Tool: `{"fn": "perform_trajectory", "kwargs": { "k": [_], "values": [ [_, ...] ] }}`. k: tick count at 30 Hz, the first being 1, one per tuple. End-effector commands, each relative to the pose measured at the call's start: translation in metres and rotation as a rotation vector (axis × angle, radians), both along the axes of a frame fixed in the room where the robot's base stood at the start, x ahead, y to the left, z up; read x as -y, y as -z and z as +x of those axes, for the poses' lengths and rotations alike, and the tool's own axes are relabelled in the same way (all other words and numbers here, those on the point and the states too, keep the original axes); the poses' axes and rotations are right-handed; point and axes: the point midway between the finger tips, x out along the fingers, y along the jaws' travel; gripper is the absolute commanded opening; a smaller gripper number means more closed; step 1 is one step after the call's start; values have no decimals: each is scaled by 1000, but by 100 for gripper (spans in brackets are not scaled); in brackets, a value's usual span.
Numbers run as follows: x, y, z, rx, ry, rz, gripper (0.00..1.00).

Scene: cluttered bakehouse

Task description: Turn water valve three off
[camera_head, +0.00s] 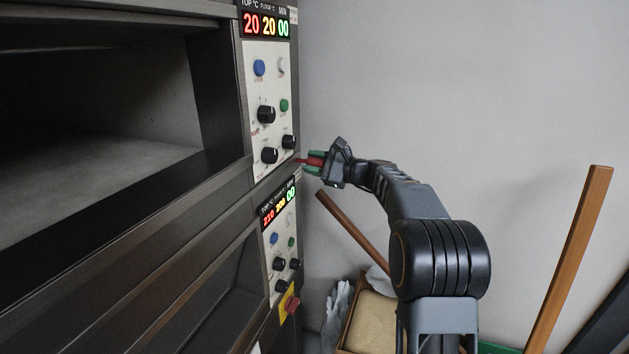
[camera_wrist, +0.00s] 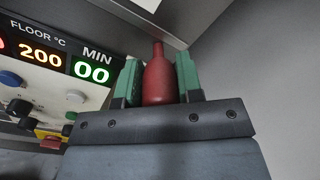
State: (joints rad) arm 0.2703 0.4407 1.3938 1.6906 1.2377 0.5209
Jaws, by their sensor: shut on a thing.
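My gripper (camera_head: 313,162) is at the right edge of the oven front, level with the gap between the upper and lower control panels. Its green fingers are closed on both sides of a red bottle-shaped piece (camera_wrist: 158,82), which has a narrow neck pointing away from my wrist. In the head view only a little of this red piece shows between the fingers, with a thin end towards the oven. I cannot tell what it joins to, and no number shows on it. No valve marked three can be made out.
The upper panel (camera_head: 260,98) and lower panel (camera_head: 285,236) carry dark knobs and coloured buttons. A red button on yellow (camera_head: 291,304) sits below. A wooden pole (camera_head: 570,262), a box (camera_head: 372,322) and grey gloves (camera_head: 336,312) stand by the wall. The upper right is clear.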

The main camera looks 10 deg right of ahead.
Motion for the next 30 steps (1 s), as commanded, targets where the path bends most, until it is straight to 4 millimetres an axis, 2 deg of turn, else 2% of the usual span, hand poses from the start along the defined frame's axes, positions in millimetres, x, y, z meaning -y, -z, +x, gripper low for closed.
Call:
{"fn": "perform_trajectory", "kwargs": {
  "k": [1,18,30],
  "values": [
    [0,10,0,36,-1,-25,10],
    [0,7,0,479,-2,-322,10],
    [0,4,0,712,-2,-478,10]
  ]
}}
